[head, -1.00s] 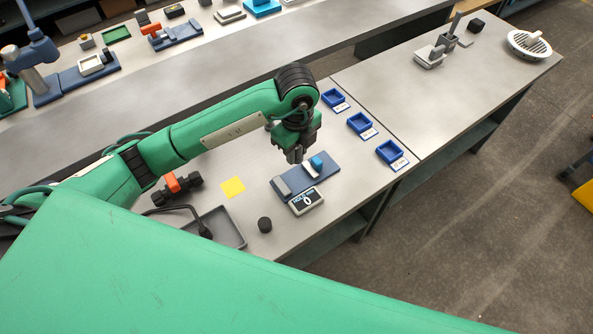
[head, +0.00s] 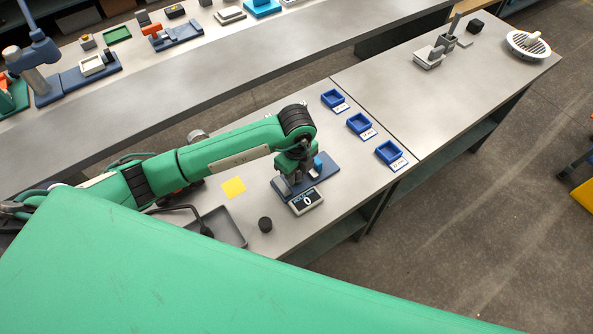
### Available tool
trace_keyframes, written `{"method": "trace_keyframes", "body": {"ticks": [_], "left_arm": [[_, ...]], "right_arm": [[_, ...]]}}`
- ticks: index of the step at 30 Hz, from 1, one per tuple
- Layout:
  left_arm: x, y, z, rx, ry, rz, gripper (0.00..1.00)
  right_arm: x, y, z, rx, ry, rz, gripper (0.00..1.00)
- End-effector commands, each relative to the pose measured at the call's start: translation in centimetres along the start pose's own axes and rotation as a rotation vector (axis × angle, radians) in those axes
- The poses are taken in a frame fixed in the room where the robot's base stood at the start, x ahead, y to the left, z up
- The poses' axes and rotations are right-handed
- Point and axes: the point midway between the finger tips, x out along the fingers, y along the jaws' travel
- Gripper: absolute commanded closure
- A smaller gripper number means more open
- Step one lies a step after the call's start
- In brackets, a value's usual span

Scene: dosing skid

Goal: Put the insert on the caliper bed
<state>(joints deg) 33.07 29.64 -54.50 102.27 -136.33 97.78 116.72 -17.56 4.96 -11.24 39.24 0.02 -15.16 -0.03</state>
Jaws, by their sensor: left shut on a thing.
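The caliper (head: 327,177) is a dark blue base on the bench with a grey block at its left, a bright blue block (head: 319,161) at its right and a display (head: 306,200) in front reading 0. My left gripper (head: 294,181) points down over the caliper bed, between the grey block and the blue block. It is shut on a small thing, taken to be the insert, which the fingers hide. I cannot tell whether the insert touches the bed. My right gripper is not in view.
Three blue trays (head: 360,124) with labels stand right of the caliper. The bench's front edge is close to the display.

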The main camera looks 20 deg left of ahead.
Motion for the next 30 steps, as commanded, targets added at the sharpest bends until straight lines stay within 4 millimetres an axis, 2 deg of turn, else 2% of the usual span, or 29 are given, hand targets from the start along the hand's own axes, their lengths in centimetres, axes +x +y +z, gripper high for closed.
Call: {"method": "trace_keyframes", "body": {"ticks": [2,3,4,12,17,23,30], "left_arm": [[0.4,0.0,0.0,0.0,0.0,0.0,0.95],[0.3,0.0,0.0,0.0,0.0,0.0,0.68],[0.3,0.0,0.0,0.0,0.0,0.0,0.63],[0.2,0.0,0.0,0.0,0.0,0.0,0.63],[-0.8,-0.1,0.0,-0.001,0.001,-0.002,0.63],[-4.7,-0.1,0.1,0.0,-0.001,-0.005,0.63],[-9.6,-0.1,0.0,0.0,0.0,-0.004,0.63]], "right_arm": [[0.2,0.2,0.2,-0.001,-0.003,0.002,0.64],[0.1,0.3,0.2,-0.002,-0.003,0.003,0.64],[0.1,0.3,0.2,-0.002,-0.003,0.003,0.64],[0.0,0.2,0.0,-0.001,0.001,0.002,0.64],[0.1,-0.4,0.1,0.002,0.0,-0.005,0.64],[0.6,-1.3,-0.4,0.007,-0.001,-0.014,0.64],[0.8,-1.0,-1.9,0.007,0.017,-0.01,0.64]]}}
